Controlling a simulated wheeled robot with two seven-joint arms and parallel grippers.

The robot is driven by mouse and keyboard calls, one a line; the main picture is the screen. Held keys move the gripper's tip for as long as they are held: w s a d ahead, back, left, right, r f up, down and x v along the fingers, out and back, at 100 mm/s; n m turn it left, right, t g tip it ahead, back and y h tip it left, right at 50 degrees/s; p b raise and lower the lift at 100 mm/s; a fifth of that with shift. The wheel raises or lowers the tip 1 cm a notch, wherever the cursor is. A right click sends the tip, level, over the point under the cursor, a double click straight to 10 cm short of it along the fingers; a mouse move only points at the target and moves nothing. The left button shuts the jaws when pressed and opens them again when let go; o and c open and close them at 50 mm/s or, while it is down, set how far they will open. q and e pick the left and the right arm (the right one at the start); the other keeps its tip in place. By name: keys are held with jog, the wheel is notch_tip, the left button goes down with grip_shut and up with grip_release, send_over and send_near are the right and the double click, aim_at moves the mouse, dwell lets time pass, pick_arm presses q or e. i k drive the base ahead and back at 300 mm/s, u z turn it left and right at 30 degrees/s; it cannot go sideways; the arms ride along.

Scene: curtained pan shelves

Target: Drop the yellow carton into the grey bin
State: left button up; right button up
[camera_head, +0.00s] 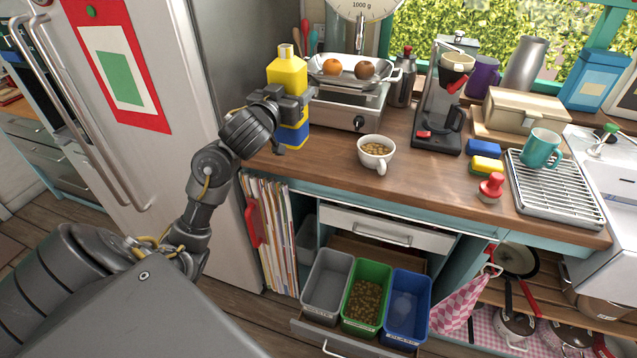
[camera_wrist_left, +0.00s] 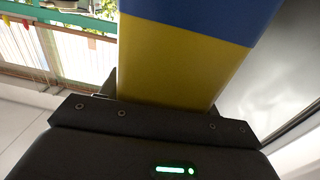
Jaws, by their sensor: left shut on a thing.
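The grey bin (camera_head: 329,284) is the left one of three in the pulled-out low drawer and looks empty. My right gripper is not in view.
A green bin (camera_head: 366,297) with brown bits and a blue bin (camera_head: 407,307) with a pale item stand right of the grey bin. Folders (camera_head: 272,232) fill a slot below the counter. A kitchen scale (camera_head: 346,105) and a white cup (camera_head: 376,152) stand right of the carton.

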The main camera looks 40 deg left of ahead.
aim_at(324, 296)
jog(key=u, duration=1)
